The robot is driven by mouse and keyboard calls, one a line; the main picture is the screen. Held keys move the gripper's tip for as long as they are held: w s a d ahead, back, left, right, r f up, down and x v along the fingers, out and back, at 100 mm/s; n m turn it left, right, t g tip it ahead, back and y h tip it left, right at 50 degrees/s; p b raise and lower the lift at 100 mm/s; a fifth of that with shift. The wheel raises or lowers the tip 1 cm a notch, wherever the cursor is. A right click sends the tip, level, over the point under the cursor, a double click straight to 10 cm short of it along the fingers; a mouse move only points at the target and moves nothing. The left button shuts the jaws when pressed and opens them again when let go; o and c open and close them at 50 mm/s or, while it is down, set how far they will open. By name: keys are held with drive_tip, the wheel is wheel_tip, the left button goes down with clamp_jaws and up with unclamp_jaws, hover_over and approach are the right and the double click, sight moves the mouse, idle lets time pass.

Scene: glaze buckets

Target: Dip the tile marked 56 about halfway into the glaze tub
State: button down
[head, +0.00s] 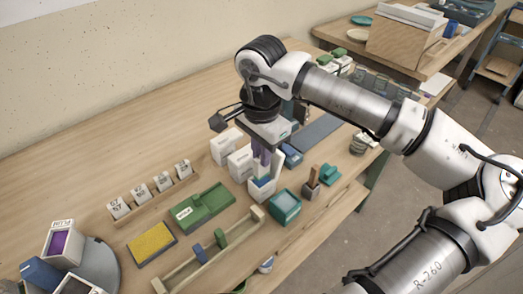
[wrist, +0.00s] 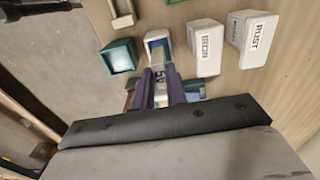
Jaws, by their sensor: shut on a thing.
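My gripper (head: 262,158) is shut on a pale tile (wrist: 160,74), which shows between its dark purple fingers in the wrist view. The tile carries a dark number starting with 5; its second digit is hard to read. A white tub with blue inside (head: 262,188) stands directly below the gripper in the head view; it also shows in the wrist view (wrist: 157,36), just beyond the fingers. The tile's lower end lies over or inside this tub's opening; I cannot tell how deep. The tub's label is not readable.
White tubs marked IRON (wrist: 205,46) and RUST (wrist: 252,38) stand beside the blue tub. A teal tub (head: 286,207) is close on its other side. Several numbered tiles (head: 141,194) stand in a wooden rack. A green box (head: 205,207) and yellow sponge (head: 152,243) lie nearby.

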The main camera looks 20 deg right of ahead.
sight(261, 168)
drive_tip(key=shift+f+b, duration=2.6)
drive_tip(key=shift+f, duration=0.15)
drive_tip(key=shift+r, duration=0.15)
idle(1.2)
drive_tip(key=shift+r+p, duration=1.35)
drive_tip(key=shift+r, duration=1.05)
drive_tip(key=shift+r, duration=0.15)
drive_tip(key=shift+r+p, duration=0.6)
drive_tip(key=shift+r, duration=0.8)
